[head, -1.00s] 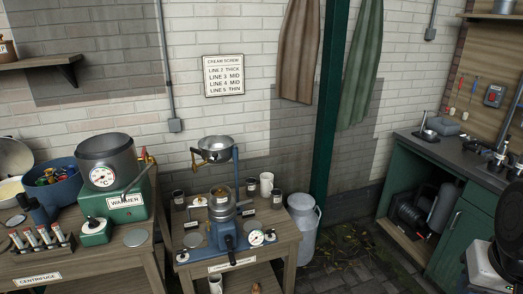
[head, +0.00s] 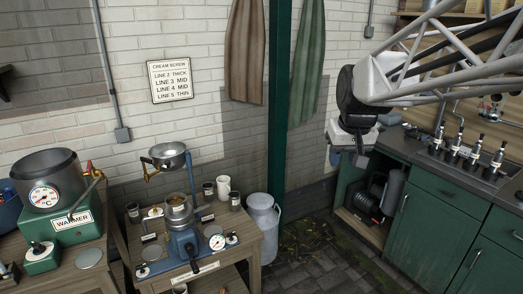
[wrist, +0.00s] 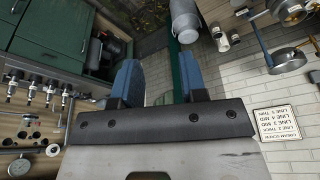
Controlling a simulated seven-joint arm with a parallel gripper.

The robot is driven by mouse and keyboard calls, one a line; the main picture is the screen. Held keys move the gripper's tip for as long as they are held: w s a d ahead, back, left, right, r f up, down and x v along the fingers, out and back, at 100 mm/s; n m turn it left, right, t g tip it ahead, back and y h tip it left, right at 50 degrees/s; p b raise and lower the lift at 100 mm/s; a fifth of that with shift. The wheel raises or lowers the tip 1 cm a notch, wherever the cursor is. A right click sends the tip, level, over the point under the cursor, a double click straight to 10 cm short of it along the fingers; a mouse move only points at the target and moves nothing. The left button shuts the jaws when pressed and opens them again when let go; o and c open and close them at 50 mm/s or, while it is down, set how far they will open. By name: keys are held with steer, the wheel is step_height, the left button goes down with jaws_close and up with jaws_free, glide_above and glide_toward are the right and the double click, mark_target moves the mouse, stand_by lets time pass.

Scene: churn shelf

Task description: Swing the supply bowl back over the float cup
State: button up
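The supply bowl (head: 168,152) is a shiny metal bowl with a brass tap on its left, carried high on a blue post (head: 191,175). The float cup, which I take to be the brass-coloured cup (head: 178,202) on top of the blue separator, stands below and slightly right of the bowl in the head view. I cannot tell how far apart they are in depth. The wrist view shows the bowl (wrist: 287,60) at its right, upside down. My gripper (head: 347,158) is well right of the bowl, in free air; its blue fingers (wrist: 158,60) are apart and empty.
A milk can (head: 262,218) stands right of the separator table. A white mug (head: 223,187) and dark jars stand behind the separator. A green pillar (head: 278,100) rises between the bowl and my gripper in the picture. A warmer (head: 62,215) is at left, green cabinets (head: 430,220) at right.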

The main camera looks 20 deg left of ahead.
steer(key=w+a+n, duration=0.2)
steer(key=w+a, duration=0.9)
steer(key=a, duration=0.4)
steer(key=n+y, duration=0.3)
steer(key=n, duration=0.2)
glide_toward(167, 162)
steer(key=w, duration=0.1)
steer(key=shift+a+f+g, duration=0.3)
steer(key=shift+a+f, duration=0.1)
steer(key=shift+a, duration=0.05)
steer(key=shift+x, duration=3.9)
steer(key=shift+d, duration=0.1)
jaws_close()
